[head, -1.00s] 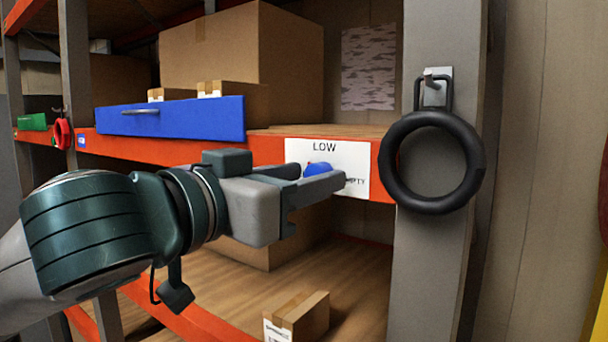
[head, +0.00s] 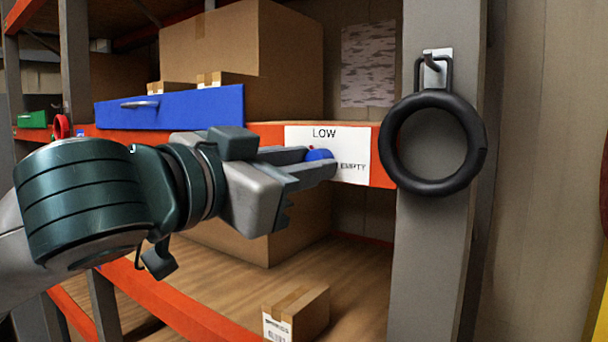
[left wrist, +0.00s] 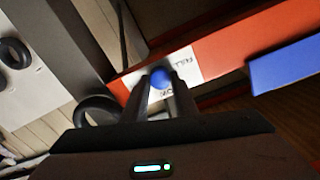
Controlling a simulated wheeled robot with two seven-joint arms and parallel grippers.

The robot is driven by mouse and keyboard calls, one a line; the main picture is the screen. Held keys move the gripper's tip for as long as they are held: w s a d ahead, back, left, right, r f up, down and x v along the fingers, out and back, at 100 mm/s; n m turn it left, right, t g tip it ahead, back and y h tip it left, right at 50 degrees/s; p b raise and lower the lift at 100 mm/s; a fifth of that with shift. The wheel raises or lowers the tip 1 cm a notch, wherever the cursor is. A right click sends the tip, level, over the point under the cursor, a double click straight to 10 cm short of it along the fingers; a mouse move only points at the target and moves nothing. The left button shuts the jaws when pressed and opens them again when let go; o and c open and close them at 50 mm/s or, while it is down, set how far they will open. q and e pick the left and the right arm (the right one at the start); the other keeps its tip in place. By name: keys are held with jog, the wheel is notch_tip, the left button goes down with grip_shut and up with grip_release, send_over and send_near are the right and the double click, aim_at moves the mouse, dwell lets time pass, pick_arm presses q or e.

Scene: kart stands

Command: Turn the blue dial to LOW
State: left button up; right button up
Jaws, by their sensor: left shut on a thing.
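The blue dial (head: 319,155) sits on a white label plate (head: 357,143) on the orange shelf beam. The plate reads LOW above the dial and EMPTY to its right. A small red mark shows at the dial's upper left. My left gripper (head: 322,166) is shut on the dial, and its fingers hide part of the dial and plate. In the left wrist view the blue dial (left wrist: 161,78) lies between the two fingertips (left wrist: 163,88). The word FULL also shows there on the plate. My right gripper is not in view.
A black ring (head: 433,190) hangs from a hook on the grey post, right of the plate. A blue drawer front (head: 180,108) is left of the dial. A small cardboard box (head: 299,310) stands on the lower shelf. Large boxes fill the upper shelf.

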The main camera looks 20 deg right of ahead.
pick_arm(q)
jog(key=m+b, duration=0.4)
jog(key=m, duration=0.4)
jog(key=shift+m, duration=0.3)
dwell(0.4)
jog(key=o, duration=1.1)
